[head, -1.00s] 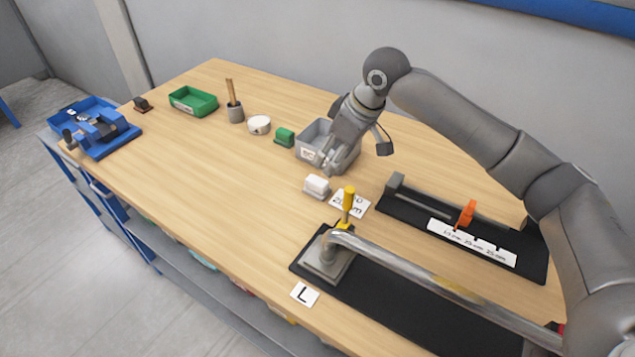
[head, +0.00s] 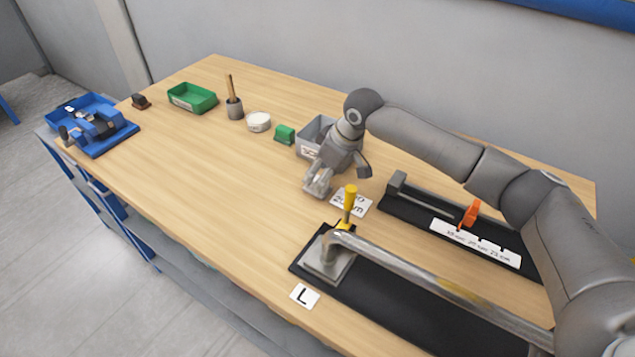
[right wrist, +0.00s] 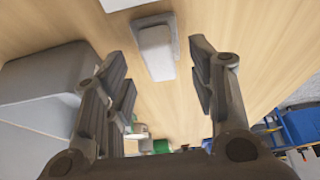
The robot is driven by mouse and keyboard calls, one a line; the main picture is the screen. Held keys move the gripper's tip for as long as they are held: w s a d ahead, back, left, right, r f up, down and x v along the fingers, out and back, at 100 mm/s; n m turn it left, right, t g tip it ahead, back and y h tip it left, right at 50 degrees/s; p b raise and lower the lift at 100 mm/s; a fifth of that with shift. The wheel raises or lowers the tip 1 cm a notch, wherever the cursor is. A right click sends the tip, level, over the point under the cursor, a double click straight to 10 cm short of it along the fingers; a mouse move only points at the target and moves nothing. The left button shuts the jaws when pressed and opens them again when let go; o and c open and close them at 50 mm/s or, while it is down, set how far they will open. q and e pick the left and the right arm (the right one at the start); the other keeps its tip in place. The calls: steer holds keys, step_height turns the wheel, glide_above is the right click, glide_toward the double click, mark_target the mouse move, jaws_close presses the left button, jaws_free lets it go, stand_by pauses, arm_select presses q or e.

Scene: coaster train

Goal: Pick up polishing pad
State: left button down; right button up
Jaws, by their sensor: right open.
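The pale block on a grey base, which I take as the polishing pad (right wrist: 156,48), lies on the wooden table. In the right wrist view it sits at the top middle, between the lines of the two fingers. In the head view my right gripper (head: 318,188) comes down over its place and hides most or all of it. The right gripper also shows in the right wrist view (right wrist: 155,66), its fingers spread and nothing held. I cannot tell how high the tips are above the table. My left gripper is not in view.
A grey bin (head: 312,132) stands close behind the right gripper. A green block (head: 284,134), a white round container (head: 258,121) and a green tray (head: 192,98) are farther left. A yellow-handled clamp (head: 349,204) stands in front, near a label card (head: 359,207). The table's left front is clear.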

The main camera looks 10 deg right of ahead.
steer(key=shift+x, duration=1.15)
steer(key=c, duration=1.1)
steer(key=shift+r+b, duration=0.75)
steer(key=shift+r, duration=4.35)
